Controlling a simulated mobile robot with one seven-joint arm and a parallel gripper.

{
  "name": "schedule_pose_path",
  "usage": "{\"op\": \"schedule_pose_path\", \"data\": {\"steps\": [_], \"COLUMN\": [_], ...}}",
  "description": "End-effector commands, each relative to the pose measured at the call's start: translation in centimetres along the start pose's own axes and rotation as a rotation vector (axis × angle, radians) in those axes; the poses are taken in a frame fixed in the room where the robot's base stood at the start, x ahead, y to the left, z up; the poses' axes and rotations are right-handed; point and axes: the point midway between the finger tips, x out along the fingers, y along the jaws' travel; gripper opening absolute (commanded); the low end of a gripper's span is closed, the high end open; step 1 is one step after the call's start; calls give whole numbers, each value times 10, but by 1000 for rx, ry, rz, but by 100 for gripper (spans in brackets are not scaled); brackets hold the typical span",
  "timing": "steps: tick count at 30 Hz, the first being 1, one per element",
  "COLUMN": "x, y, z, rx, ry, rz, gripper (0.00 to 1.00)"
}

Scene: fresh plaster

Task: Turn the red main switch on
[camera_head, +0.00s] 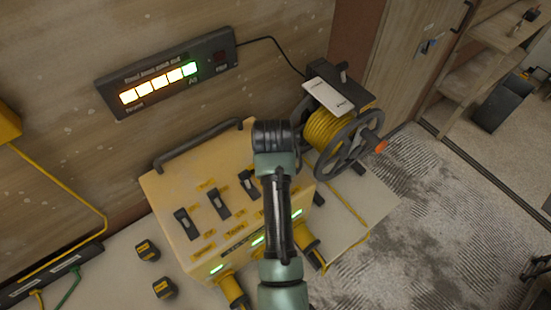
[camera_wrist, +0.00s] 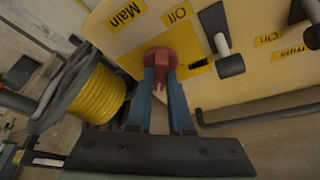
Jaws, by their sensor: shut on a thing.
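The red main switch (camera_wrist: 162,60) is on the yellow switch box (camera_wrist: 115,48), under the "Main" label (camera_wrist: 125,14) and beside the "Off" label (camera_wrist: 177,12). My gripper (camera_wrist: 163,78) has its blue fingers on either side of the red knob and is shut on it. The knob's exact turn angle is hard to tell, as the fingers partly cover it. In the head view the yellow box (camera_head: 165,183) sits on the bench, and my arm hides the red switch and my gripper.
Black lever switches (camera_head: 219,202) stand on the box beside the main switch. A black handle bar (camera_head: 198,142) runs along its back edge. A yellow cable reel (camera_head: 323,130) stands close by on the right. A lit indicator panel (camera_head: 122,108) is on the wall.

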Motion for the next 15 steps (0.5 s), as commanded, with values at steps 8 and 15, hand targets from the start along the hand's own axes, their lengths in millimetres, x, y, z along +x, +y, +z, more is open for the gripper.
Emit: {"op": "schedule_pose_path", "data": {"steps": [8,15], "x": [-1,-1], "y": [-1,-1], "z": [-2,-2], "rx": [105,135], "ry": [3,3], "rz": [43,56], "gripper": [0,0]}}
